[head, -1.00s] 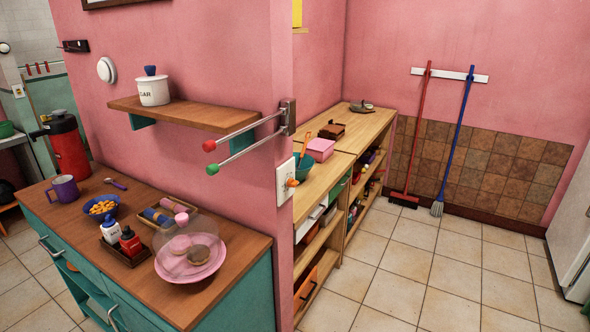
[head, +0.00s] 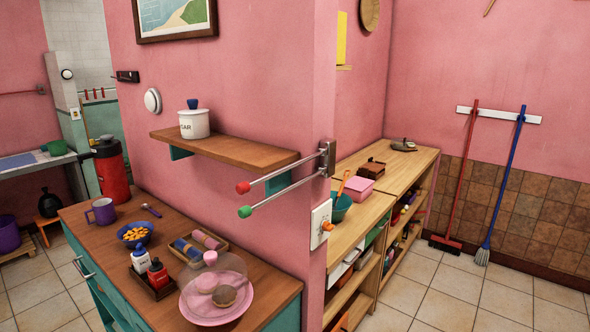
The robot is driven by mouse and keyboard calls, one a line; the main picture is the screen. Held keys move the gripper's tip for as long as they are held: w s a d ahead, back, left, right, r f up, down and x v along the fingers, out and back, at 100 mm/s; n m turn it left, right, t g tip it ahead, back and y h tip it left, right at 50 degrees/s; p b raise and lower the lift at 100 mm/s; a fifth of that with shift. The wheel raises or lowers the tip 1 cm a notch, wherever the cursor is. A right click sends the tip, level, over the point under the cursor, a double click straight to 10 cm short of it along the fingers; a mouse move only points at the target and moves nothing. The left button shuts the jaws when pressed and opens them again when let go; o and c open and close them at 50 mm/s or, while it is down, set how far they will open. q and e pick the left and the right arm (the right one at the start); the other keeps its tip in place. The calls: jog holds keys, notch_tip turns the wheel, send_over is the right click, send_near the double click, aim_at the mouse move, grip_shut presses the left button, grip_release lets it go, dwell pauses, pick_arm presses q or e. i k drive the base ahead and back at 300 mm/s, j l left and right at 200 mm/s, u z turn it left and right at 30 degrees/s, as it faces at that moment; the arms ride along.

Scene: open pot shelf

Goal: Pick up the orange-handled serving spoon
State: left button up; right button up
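The wall corner and the outlet partly cover the bowl's left side. A small spoon with a purple handle (head: 151,210) lies on the brown counter at the left. Neither of my grippers is in view.
A towel rack with red and green tips (head: 285,181) juts from the wall corner near the bowl. The brown counter (head: 265,277) holds a mug, snack bowl, bottles and a domed cake plate. A pink box (head: 357,190) stands behind the bowl. Tiled floor (head: 420,292) at right is clear.

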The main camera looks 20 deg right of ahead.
aim_at(334, 208)
jog(key=i+l+u, duration=0.2)
jog(key=l, duration=0.3)
jog(key=i+l+u, duration=0.25)
jog(key=l, duration=0.25)
jog(key=l+u, duration=0.2)
jog(key=l, duration=0.3)
jog(key=i+l+u, duration=0.2)
jog(key=l, duration=0.4)
jog(key=k, duration=0.1)
